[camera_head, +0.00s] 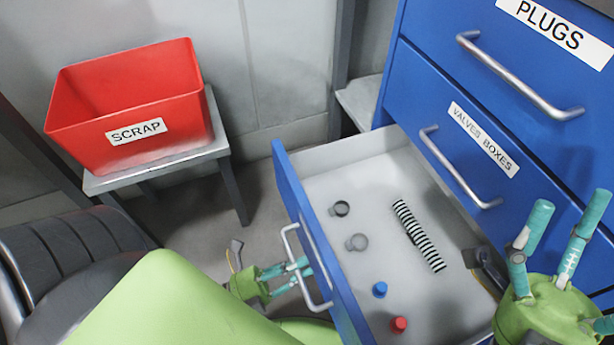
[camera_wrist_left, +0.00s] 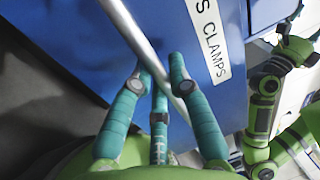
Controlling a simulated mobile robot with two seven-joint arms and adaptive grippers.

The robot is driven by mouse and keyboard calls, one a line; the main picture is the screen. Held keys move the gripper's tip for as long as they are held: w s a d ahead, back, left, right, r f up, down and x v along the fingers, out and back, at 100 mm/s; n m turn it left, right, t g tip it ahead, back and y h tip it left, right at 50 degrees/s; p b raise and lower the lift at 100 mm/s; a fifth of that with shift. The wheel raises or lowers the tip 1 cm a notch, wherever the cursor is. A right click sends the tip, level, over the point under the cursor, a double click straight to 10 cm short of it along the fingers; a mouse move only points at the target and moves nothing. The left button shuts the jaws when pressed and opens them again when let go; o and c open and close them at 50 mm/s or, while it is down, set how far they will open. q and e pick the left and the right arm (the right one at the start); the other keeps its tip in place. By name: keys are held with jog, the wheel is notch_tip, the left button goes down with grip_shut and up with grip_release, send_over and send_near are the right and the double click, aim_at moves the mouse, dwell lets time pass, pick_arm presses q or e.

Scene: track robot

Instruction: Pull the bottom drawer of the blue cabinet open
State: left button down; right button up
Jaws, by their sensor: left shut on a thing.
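The blue cabinet (camera_head: 425,85) stands at the right of the head view. Its bottom drawer (camera_head: 335,180) is pulled well out, showing a pale interior. The metal handle (camera_head: 320,305) is on the drawer's blue front. My left gripper (camera_head: 300,270) is shut on this handle from the outer side. In the left wrist view its teal fingers (camera_wrist_left: 163,85) are around the handle bar (camera_wrist_left: 135,32), near a label whose visible part reads "S CLAMPS" (camera_wrist_left: 210,38). My right gripper (camera_head: 562,230) is over the drawer's right side, its teal fingers spread, with nothing seen between them.
The "VALVES BOXES" drawer (camera_head: 465,160) above is closed. A red SCRAP bin (camera_head: 135,100) sits on a small table (camera_head: 150,177) at left.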

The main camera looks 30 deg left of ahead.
dwell(0.3)
pick_arm(q)
jog(key=c, duration=1.2)
grip_release()
jog(key=shift+s+a, duration=0.1)
jog(key=v, duration=0.7)
jog(key=shift+s+a, duration=0.1)
